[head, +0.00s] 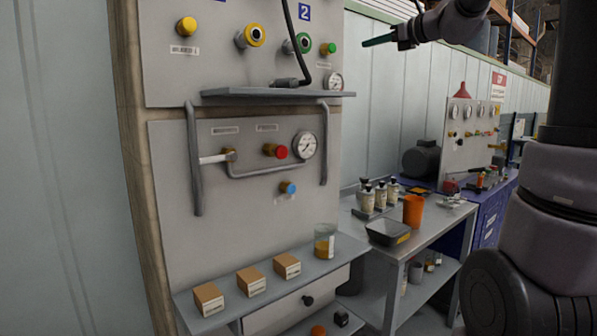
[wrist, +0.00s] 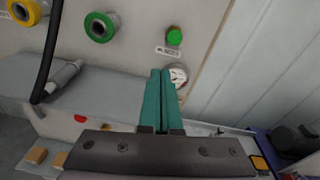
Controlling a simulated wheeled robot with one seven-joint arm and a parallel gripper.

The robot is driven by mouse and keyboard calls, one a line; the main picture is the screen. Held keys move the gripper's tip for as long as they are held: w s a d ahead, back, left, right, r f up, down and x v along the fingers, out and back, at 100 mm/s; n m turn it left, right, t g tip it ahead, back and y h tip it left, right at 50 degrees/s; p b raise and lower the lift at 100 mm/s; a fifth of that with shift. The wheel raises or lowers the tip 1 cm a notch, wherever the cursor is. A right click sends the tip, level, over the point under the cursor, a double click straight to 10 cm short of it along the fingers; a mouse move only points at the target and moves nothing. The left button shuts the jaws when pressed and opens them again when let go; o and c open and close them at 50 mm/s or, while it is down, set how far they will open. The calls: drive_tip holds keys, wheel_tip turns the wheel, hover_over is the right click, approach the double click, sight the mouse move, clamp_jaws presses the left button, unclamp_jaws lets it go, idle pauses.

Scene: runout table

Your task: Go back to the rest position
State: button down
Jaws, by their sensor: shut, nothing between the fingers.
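My gripper (head: 380,40) is shut and empty, its green fingers together, at the upper middle right of the head view. It is in the air to the right of the grey panel (head: 180,65), at about the height of the panel's green knob (head: 327,48). In the wrist view my gripper (wrist: 160,72) points toward the panel, with its fingertips below the green knob (wrist: 174,36) and overlapping the lower left of a gauge (wrist: 179,75) in the picture. I see no contact with anything.
A narrow ledge (head: 240,93) with a black hose (head: 318,60) juts from the panel. Three small boxes and a glass jar (head: 325,241) stand on the lower shelf (head: 345,243). A bench (head: 440,219) to the right holds an orange cup (head: 413,211), a black tray (head: 387,232) and several bottles.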

drive_tip(key=s+a+f+n+g+h, duration=0.1)
drive_tip(key=s+a+f+n+g, duration=0.1)
drive_tip(key=s+f+n, duration=0.45)
drive_tip(key=s+a+f+n+g+h, duration=0.15)
drive_tip(key=s+f+n, duration=0.25)
drive_tip(key=s, duration=0.5)
drive_tip(key=s+d+f+n+g+h, duration=0.2)
drive_tip(key=s+d+f+n+h, duration=0.2)
drive_tip(key=s+f+n, duration=0.8)
wheel_tip(320, 180, down, 2)
drive_tip(key=s+h, duration=0.2)
drive_tip(key=shift+s+g, duration=0.35)
drive_tip(key=shift+s, duration=0.05)
